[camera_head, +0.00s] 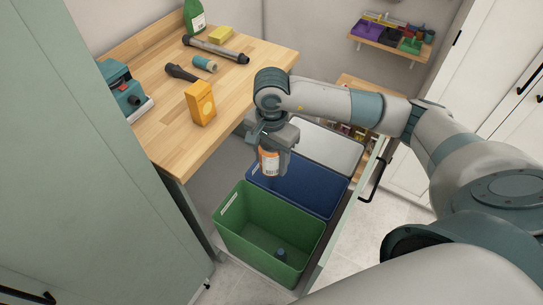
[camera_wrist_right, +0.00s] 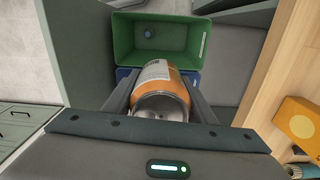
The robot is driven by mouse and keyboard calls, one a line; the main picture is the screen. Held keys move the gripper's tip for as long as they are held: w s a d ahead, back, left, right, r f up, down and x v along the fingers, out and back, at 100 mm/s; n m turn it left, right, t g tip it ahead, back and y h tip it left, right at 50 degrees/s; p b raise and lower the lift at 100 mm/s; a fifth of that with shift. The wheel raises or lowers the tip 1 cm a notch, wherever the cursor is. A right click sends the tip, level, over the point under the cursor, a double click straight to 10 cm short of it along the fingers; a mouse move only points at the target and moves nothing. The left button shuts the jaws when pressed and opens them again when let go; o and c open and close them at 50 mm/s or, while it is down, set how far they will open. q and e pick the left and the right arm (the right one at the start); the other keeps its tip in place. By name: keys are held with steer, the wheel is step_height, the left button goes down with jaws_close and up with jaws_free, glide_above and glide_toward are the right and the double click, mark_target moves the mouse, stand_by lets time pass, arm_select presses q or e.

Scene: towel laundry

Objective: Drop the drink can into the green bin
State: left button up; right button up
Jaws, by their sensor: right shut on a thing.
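The drink can (camera_head: 269,163) is orange with a white label and hangs upright in my right gripper (camera_head: 271,152), which is shut on it. In the head view it is above the blue bin, near that bin's edge with the green bin. The wrist view shows the can (camera_wrist_right: 160,88) between the two fingers, its metal end towards the camera. The green bin (camera_head: 258,266) stands in front of the blue one, open at the top, with a small dark blue item (camera_head: 281,254) on its floor. The green bin also shows in the wrist view (camera_wrist_right: 178,40). My left gripper is not in view.
The blue bin (camera_head: 310,200) and a bin with a light grey top (camera_head: 335,150) stand in a row behind the green bin in a pull-out frame. A wooden worktop (camera_head: 165,115) at left holds an orange box (camera_head: 200,103) and tools. A tall cabinet (camera_head: 70,150) stands left.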

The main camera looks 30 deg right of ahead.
mark_target(271, 169)
steer(key=shift+f+b, duration=0.55)
steer(key=shift+f, duration=1.75)
steer(key=o, duration=1.4)
step_height(271, 169, up, 16)
steer(key=b, duration=0.4)
steer(key=shift+r, duration=0.7)
